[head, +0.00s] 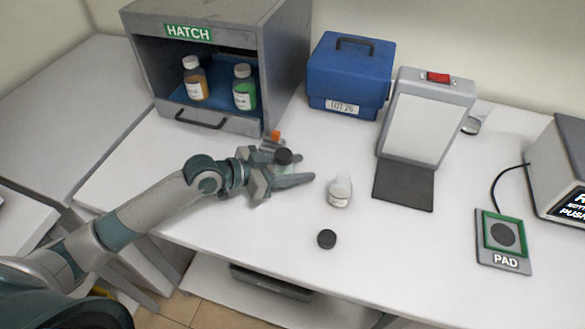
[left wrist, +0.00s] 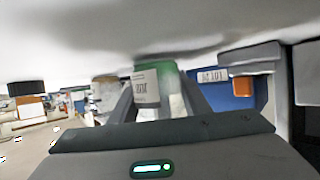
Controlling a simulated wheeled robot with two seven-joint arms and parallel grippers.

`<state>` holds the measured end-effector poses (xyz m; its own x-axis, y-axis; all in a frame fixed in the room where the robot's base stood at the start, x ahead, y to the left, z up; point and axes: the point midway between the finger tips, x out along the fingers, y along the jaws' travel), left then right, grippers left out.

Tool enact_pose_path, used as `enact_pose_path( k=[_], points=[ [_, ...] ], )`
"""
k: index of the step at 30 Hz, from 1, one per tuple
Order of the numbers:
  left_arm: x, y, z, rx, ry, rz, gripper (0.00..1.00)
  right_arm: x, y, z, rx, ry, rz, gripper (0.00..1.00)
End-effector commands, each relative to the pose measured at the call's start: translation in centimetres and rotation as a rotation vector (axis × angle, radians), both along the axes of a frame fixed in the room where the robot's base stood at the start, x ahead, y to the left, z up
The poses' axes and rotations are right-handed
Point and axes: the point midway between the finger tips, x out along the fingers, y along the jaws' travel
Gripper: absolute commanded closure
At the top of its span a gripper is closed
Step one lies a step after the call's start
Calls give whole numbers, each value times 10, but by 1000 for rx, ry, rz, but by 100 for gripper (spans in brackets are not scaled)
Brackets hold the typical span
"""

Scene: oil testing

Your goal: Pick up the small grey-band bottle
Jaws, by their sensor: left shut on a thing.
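My left gripper (head: 290,177) reaches in from the left, low over the white table, and is shut on a small bottle (head: 284,170). My right gripper is not in view.
A grey hatch cabinet (head: 285,60) holds two bottles on a blue floor. A blue case (head: 350,75), a grey lit panel stand (head: 425,115) and a pad (head: 503,240) stand farther right. A loose black cap (head: 327,239) lies near the front edge. An orange-tipped item (head: 276,135) is behind the gripper.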

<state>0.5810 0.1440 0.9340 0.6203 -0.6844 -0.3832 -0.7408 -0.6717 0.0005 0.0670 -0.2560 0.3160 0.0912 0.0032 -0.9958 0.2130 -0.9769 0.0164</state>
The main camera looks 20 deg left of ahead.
Motion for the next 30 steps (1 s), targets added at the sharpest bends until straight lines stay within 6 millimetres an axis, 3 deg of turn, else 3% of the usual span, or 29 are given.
enact_pose_path(
  k=[7,19,30],
  points=[
    [0,0,25,0,-6,-1,80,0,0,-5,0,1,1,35],
    [1,0,87,0,-6,-1,80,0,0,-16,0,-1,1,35],
    [0,0,99,-1,-1,0,80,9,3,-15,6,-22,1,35]
  ],
)
